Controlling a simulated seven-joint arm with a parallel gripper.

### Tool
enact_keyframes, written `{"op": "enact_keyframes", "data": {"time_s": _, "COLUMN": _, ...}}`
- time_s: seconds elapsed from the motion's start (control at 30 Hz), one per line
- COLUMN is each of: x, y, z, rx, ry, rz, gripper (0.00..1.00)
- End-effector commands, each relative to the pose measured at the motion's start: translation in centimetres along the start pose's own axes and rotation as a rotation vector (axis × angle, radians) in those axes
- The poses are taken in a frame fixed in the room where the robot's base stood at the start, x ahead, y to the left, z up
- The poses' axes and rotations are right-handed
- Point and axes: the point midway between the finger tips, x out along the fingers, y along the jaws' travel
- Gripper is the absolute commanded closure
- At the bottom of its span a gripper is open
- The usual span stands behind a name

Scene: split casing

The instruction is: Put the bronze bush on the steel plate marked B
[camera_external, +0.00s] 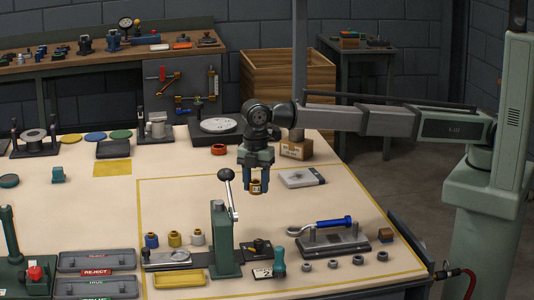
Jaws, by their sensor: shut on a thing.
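My gripper (257,189) hangs above the yellow-outlined work area, near the middle of the view, with its blue fingers pointing down. It is shut on a small bronze-coloured bush (255,186), which is held upright and clear of the table. A flat steel plate (301,178) with a dark mark lies to the right of the gripper; the mark is too small to read. Another flat metal plate (167,257) lies at the front left of the work area, and I cannot tell any letter on it.
A green lever press (222,240) with a raised handle stands in front of the gripper. Blue, yellow and pale bushes (174,239) stand left of it. A blue-handled fixture (332,239) lies front right. A cardboard block (297,149) stands behind. Bare table lies left of the gripper.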

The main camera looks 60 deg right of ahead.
Motion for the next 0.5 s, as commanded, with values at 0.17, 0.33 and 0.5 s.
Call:
{"op": "enact_keyframes", "data": {"time_s": 0.17, "x": -0.4, "y": 0.4, "z": 0.5, "rx": 0.008, "ry": 0.0, "rz": 0.0, "gripper": 1.0}}
{"op": "enact_keyframes", "data": {"time_s": 0.33, "x": -0.6, "y": 2.5, "z": 3.4, "rx": 0.051, "ry": 0.0, "rz": 0.0, "gripper": 1.0}}
{"op": "enact_keyframes", "data": {"time_s": 0.5, "x": -1.4, "y": 5.3, "z": 8.9, "rx": 0.125, "ry": 0.0, "rz": 0.0, "gripper": 1.0}}
